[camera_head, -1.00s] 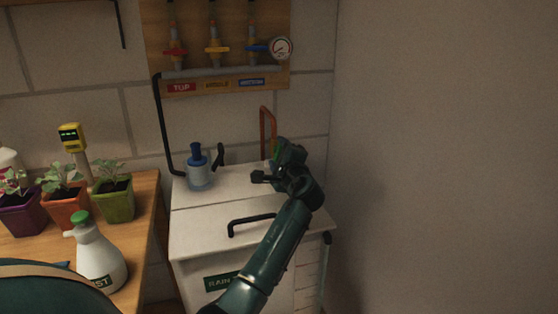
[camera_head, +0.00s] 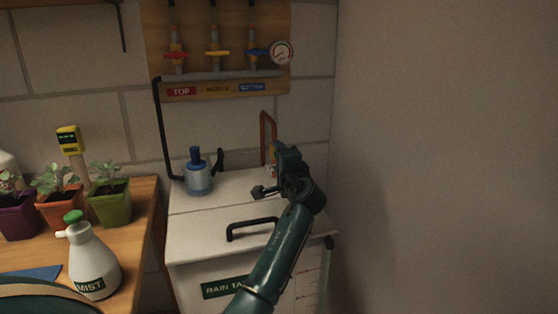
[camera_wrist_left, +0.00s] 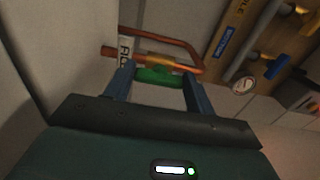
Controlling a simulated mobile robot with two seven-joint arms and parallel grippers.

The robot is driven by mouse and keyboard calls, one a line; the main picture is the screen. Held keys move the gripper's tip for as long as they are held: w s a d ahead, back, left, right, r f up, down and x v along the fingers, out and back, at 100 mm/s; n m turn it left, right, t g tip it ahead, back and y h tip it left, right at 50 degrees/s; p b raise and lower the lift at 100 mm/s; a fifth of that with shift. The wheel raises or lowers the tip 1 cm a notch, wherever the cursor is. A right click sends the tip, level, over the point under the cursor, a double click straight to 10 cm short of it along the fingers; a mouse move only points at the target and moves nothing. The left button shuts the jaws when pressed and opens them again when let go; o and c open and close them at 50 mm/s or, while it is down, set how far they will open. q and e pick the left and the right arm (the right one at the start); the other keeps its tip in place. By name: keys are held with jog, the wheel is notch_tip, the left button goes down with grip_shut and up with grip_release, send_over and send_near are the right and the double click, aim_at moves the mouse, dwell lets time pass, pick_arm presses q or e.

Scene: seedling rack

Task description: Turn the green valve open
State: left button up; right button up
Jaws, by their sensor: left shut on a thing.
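The green valve handle (camera_wrist_left: 156,76) sits on a brass fitting on a copper pipe (camera_wrist_left: 185,45) in the left wrist view. My left gripper (camera_wrist_left: 158,86) has its two blue fingers at either end of the handle and is shut on it. In the head view the copper pipe (camera_head: 263,128) rises behind my left gripper (camera_head: 275,170), at the back right of the white tank top. The gripper hides most of the valve there. My right gripper is in neither view.
The white rain tank (camera_head: 200,240) has a black lid handle (camera_head: 250,228). A blue-capped pump (camera_head: 198,175) stands on it. A board of valves (camera_head: 215,80) hangs above. A spray bottle (camera_head: 92,262) and potted seedlings (camera_head: 110,203) stand on the left bench. A plain wall is close on the right.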

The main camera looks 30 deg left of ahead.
pick_arm(q)
jog(key=shift+f, duration=0.1)
jog(key=o, duration=1)
jog(key=v, duration=1.3)
jog(key=shift+s, duration=0.1)
jog(key=shift+d, duration=0.1)
